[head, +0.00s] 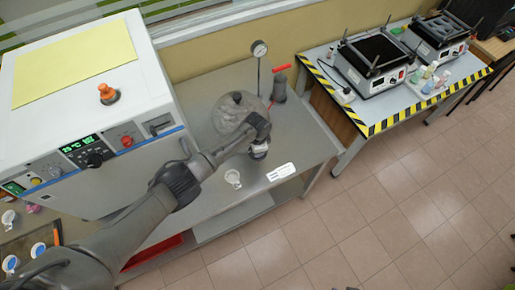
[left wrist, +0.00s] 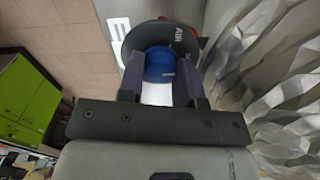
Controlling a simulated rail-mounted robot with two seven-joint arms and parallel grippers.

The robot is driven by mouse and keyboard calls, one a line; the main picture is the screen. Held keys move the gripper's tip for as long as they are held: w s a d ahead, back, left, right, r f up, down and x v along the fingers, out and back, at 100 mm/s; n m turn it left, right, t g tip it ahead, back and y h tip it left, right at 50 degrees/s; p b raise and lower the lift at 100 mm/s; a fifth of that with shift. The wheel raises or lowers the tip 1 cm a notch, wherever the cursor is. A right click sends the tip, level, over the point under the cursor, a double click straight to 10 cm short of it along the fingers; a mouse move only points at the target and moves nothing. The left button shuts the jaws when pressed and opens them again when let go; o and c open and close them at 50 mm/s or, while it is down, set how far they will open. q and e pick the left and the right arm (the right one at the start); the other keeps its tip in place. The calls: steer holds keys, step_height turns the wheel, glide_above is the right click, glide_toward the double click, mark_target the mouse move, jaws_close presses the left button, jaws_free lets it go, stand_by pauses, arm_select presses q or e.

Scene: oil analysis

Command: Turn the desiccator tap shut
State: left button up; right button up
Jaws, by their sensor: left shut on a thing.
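The desiccator (head: 228,110), a greyish glass dome, stands on the grey bench beyond my left gripper (head: 259,150). Its faceted glass fills the right side of the left wrist view (left wrist: 280,75). The blue tap (left wrist: 160,64) sits between the two dark fingers of my left gripper (left wrist: 161,78), which is shut on it. A dark curved collar marked "AIR" (left wrist: 172,35) lies just past the tap. In the head view my arm and gripper hide the tap. My right gripper is in neither view.
A pressure gauge (head: 259,49) on a thin post and a grey cylinder (head: 279,90) near a red handle (head: 281,68) stand behind the desiccator. A white oven (head: 90,110) is at left. A small white item (head: 233,178) lies near the bench front. Hotplates (head: 375,62) stand on a separate table.

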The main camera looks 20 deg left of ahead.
arm_select(q)
steer(key=shift+m, duration=0.4)
steer(key=o, duration=0.6)
steer(key=shift+o, duration=0.2)
steer(key=shift+r, duration=0.15)
step_height(320, 180, up, 14)
steer(key=shift+f, duration=0.2)
stand_by(0.6)
